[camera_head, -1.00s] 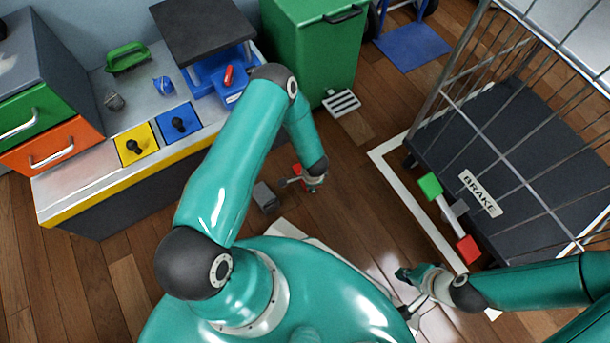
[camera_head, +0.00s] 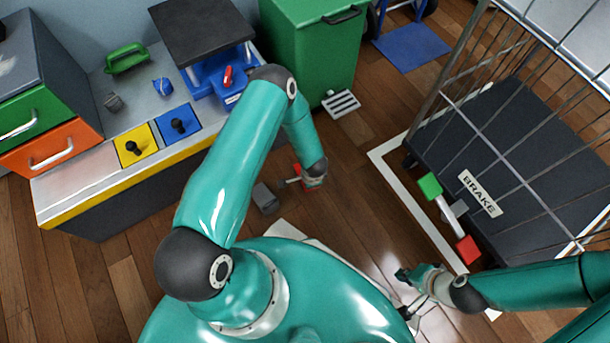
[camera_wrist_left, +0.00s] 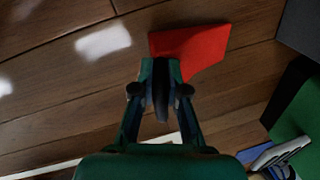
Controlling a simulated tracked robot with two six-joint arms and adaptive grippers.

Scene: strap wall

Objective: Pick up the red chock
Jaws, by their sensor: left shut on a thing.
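The red chock (camera_head: 299,170) is on the wooden floor in front of my base, partly hidden by my left wrist in the head view. In the left wrist view the red chock (camera_wrist_left: 190,46) is a flat-faced red block just beyond the fingertips. My left gripper (camera_head: 297,181) is at the chock, its fingers shut on the chock's near edge; the left wrist view shows the fingertips (camera_wrist_left: 162,72) close together against it. The contact itself is partly hidden. My right gripper (camera_head: 404,293) is open and empty at the lower right.
A grey block (camera_head: 266,198) lies on the floor just left of the chock. A wire cart (camera_head: 500,150) with a red-and-green brake pedal (camera_head: 447,213) stands at right. A workbench (camera_head: 120,180) is at left, a green bin (camera_head: 310,60) behind. Floor between bin and cart is mostly clear.

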